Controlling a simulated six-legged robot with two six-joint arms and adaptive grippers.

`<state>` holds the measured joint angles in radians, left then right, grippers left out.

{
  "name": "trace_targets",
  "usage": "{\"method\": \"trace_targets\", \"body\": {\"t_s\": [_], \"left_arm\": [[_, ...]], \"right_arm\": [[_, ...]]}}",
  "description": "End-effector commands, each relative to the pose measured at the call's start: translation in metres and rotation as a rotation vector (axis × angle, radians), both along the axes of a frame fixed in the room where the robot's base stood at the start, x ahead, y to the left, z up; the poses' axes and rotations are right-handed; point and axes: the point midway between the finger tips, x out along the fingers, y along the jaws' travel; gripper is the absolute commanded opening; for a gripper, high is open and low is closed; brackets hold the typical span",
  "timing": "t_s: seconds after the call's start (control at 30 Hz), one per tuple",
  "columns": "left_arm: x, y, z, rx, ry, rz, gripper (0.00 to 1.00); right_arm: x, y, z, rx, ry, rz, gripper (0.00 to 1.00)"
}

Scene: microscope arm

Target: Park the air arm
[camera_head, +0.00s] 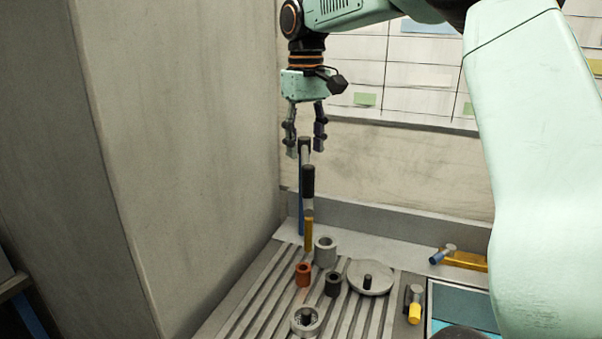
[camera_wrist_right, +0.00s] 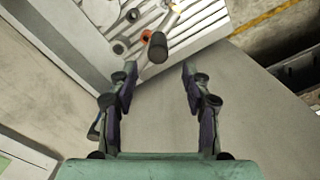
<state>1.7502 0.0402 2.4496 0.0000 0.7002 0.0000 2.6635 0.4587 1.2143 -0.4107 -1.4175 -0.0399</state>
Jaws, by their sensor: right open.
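My right gripper (camera_head: 305,150) is open and points down in the head view, with its fingertips around or just above the top of an upright assembly. I take this for the air arm: a blue post (camera_head: 301,213) with a grey, dark-topped head (camera_head: 304,145), a black cylinder (camera_head: 308,181) and a gold piece (camera_head: 308,234) below it. In the right wrist view the black cylinder (camera_wrist_right: 157,47) lies just beyond the open fingertips (camera_wrist_right: 159,67), apparently not gripped. How the black cylinder joins the post is unclear. My left gripper is not in view.
A grooved grey plate (camera_head: 262,291) carries a grey ring (camera_head: 325,251), an orange ring (camera_head: 303,273), a black ring (camera_head: 333,284), a pale ring (camera_head: 296,327) and a round disc (camera_head: 382,282). A wide wall (camera_head: 185,150) stands close on the left. Small knobs (camera_head: 414,303) sit right.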

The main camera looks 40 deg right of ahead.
Motion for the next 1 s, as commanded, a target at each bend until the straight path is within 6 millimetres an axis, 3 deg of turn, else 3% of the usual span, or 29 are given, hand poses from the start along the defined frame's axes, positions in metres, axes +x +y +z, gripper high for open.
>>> {"method": "trace_targets", "body": {"t_s": [0.3,0.5,0.87,1.0], "left_arm": [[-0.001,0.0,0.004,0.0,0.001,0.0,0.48],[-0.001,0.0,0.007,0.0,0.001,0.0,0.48],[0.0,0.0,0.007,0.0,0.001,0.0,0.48],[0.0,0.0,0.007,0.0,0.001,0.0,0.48]], "right_arm": [[-0.004,0.0,-0.047,0.004,0.003,0.0,0.48],[-0.002,-0.001,-0.068,0.001,0.002,0.0,0.48],[0.001,-0.001,-0.074,0.001,-0.001,0.0,0.48],[0.001,-0.001,-0.074,0.001,-0.001,0.0,0.37]]}}
